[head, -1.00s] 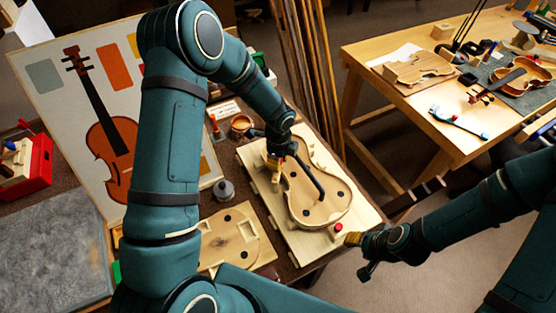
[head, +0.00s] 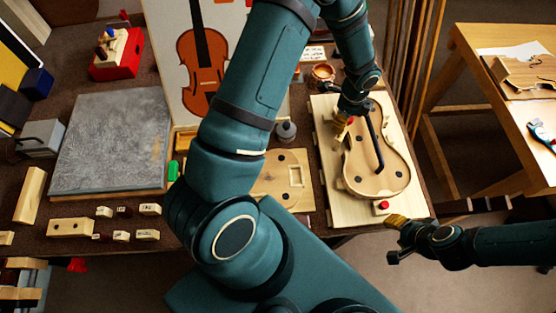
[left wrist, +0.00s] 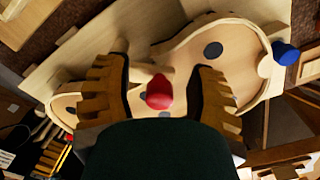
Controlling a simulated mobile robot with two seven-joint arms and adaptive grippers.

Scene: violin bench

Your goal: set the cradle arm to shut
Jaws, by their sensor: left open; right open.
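The cradle is a pale wooden board (head: 327,160) holding a violin-shaped wooden body (head: 355,178). A dark bar (head: 376,147) lies across the body in the head view. In the left wrist view a pale wooden piece (left wrist: 147,72) with a red knob (left wrist: 160,92) shows between the fingers; I cannot tell if it is the cradle arm. My left gripper (head: 343,127) is over the body's upper left side. Its fingers (left wrist: 160,85) are apart around the knob, not visibly gripping. My right gripper (head: 396,221), open, is just off the board's near right corner, by a red button (head: 383,205).
A blue knob (left wrist: 286,53) shows at the right of the left wrist view. A grey bottle (head: 286,131) and a flat template (head: 270,185) lie left of the cradle. A grey slab (head: 112,140) and small labelled blocks (head: 149,209) fill the bench's left. A second table (head: 500,110) stands right.

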